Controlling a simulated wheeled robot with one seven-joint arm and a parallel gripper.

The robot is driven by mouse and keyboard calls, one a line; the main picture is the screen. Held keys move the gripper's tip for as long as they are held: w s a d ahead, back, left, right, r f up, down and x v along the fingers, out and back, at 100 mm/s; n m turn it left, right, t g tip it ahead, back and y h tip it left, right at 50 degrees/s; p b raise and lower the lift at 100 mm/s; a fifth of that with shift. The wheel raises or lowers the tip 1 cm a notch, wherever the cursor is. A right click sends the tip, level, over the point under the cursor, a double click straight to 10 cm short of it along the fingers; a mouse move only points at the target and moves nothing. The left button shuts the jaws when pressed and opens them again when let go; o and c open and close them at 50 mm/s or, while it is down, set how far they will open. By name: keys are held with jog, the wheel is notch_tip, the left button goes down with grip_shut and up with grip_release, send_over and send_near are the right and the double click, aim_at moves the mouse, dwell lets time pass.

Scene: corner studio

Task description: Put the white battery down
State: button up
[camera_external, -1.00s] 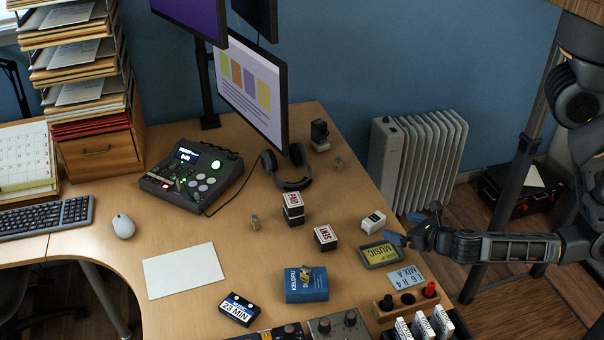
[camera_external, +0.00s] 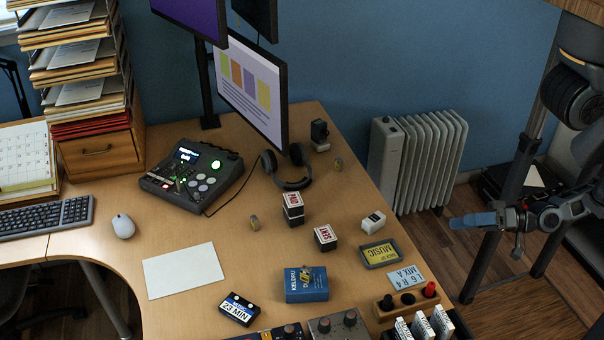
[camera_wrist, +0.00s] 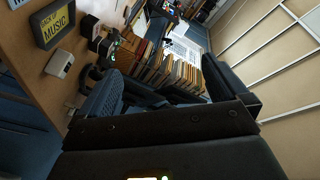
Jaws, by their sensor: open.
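The white battery (camera_external: 373,222) rests on the desk near its right edge, beside the yellow-labelled MUSIC box. It also shows in the wrist view as a small white block (camera_wrist: 59,64) on the desk at the left. My gripper (camera_external: 470,220) is clear of the desk's right edge, in front of the radiator, with its blue fingers pointing left towards the battery. In the wrist view my two dark fingers (camera_wrist: 170,88) stand apart with no object held between them. The battery is apart from my gripper.
The MUSIC box (camera_external: 381,254) and a MIX A card (camera_external: 405,277) lie close in front of the battery. Small stacked boxes (camera_external: 293,208) and another box (camera_external: 325,237) stand to its left. The white radiator (camera_external: 420,165) is behind my gripper. Bare desk lies around the white sheet (camera_external: 184,270).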

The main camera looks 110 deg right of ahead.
jog(key=shift+s+a+f+n+g+y, duration=0.1)
jog(key=shift+s+a+n+g+y, duration=0.55)
jog(key=shift+n, duration=1.55)
jog(key=shift+s+a+f+n+y, duration=0.1)
jog(key=shift+s+a+n+y, duration=0.25)
jog(key=shift+s+n+y, duration=1.3)
jog(key=shift+s+a+f+n+g+y, duration=0.1)
jog(key=shift+a+n+g+y, duration=0.35)
jog(key=shift+n, duration=2.3)
